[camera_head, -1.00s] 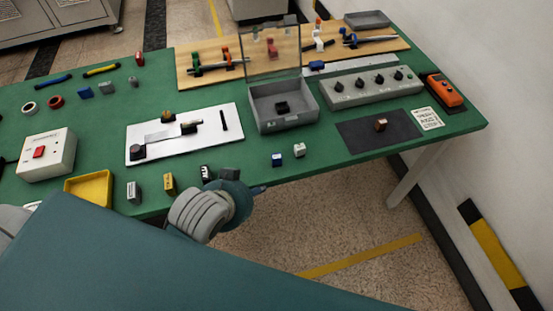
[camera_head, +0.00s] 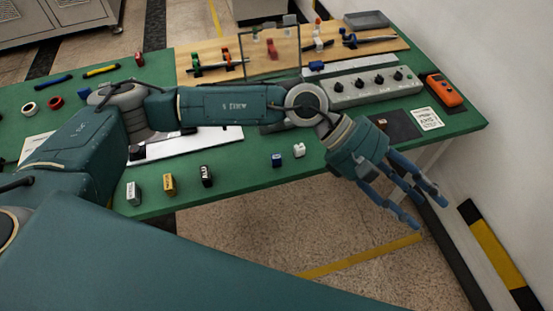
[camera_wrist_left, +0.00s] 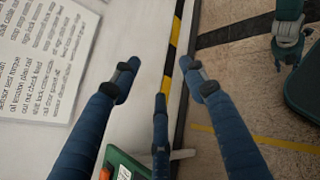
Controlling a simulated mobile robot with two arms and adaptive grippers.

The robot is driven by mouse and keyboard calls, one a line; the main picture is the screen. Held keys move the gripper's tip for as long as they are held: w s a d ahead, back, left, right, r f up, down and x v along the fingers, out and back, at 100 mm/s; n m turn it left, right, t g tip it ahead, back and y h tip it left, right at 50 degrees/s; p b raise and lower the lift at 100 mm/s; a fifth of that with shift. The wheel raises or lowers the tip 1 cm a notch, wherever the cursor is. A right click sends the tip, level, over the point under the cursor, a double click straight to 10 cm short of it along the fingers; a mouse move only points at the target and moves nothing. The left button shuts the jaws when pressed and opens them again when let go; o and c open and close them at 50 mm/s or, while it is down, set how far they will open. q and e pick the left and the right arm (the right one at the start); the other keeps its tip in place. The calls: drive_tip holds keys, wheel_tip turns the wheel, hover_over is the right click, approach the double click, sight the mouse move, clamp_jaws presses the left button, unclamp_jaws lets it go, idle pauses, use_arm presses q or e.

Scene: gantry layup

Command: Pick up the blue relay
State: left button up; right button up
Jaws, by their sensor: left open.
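A small blue block with a pale face, which looks like the blue relay (camera_head: 277,160), stands near the table's front edge in the head view, just left of a white block. My left gripper (camera_head: 424,204) is open and empty. It is past the table's front edge, to the right of the blue block and apart from it, with its fingers pointing down and right. In the left wrist view its three spread fingers (camera_wrist_left: 158,88) have nothing between them, and the blue block does not show.
The white block (camera_head: 299,150) is close to the blue one. Black (camera_head: 206,176), yellow (camera_head: 169,184) and grey (camera_head: 133,193) blocks stand along the front edge. The grey knob box (camera_head: 362,88) and orange device (camera_head: 444,90) are behind. My left arm covers much of the table's middle.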

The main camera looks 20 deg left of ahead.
use_arm(q)
drive_tip(key=w+a+f+m+t+y, duration=0.1)
drive_tip(key=w+a+f+m+y, duration=0.35)
drive_tip(key=a, duration=0.45)
drive_tip(key=t+y, duration=0.2)
drive_tip(key=y, duration=0.6)
approach(276, 156)
drive_tip(key=shift+w+m, duration=0.1)
drive_tip(key=shift+m, duration=0.35)
wheel_tip(276, 156, down, 5)
drive_tip(key=shift+r+p, duration=0.2)
drive_tip(key=shift+p, duration=0.45)
drive_tip(key=f+p, duration=0.1)
drive_tip(key=f, duration=0.1)
drive_tip(key=f+p, duration=0.1)
drive_tip(key=f, duration=0.1)
drive_tip(key=shift+s+f, duration=0.25)
drive_tip(key=shift+f, duration=0.75)
clamp_jaws()
